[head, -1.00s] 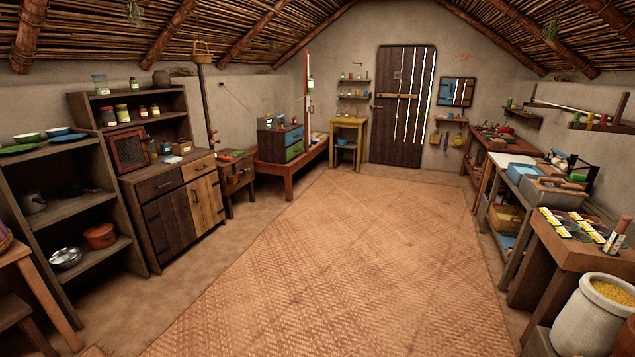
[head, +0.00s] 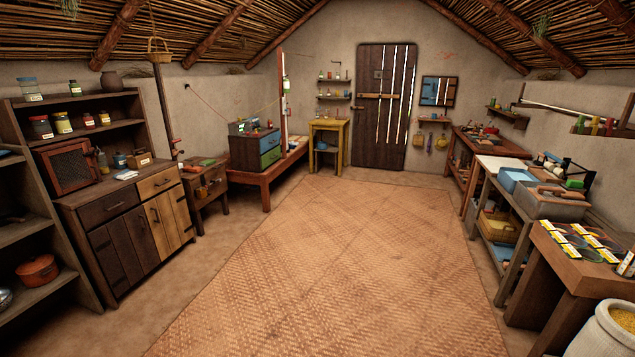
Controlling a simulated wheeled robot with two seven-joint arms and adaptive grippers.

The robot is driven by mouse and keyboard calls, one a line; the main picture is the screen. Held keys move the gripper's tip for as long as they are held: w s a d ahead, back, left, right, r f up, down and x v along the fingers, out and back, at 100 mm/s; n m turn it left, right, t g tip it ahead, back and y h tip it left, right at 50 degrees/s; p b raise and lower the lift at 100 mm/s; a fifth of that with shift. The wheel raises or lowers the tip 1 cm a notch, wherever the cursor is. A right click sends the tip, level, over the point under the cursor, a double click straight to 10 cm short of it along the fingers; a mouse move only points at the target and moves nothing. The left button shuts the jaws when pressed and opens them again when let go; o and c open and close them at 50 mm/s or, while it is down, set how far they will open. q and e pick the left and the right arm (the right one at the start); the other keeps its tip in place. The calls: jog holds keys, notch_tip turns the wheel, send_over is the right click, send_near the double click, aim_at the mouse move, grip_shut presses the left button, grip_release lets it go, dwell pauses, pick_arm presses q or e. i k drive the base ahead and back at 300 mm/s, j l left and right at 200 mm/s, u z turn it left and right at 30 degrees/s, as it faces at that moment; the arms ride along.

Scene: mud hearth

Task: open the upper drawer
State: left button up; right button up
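A small dark chest (head: 240,150) stands on a reddish wooden bench at the left back. Its upper drawer (head: 270,142) has a blue front and its lower drawer (head: 271,157) a green front. Both look shut, though they are small at this distance. A larger cabinet nearer on the left also has a dark drawer (head: 108,207) and a lighter drawer (head: 158,182) side by side in its top row, both shut. Neither of my grippers is in view.
The woven mat (head: 320,260) in the middle is clear floor. Work tables (head: 520,185) and a grain pot (head: 605,335) line the right side. A small low table (head: 208,185) stands between the cabinet and the bench (head: 265,180). A wooden door (head: 380,105) is at the back.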

aim_at(267, 143)
jog(key=i, duration=5.75)
jog(key=i+l, duration=0.1)
jog(key=i, duration=0.3)
jog(key=i+u, duration=0.15)
jog(key=i, duration=0.25)
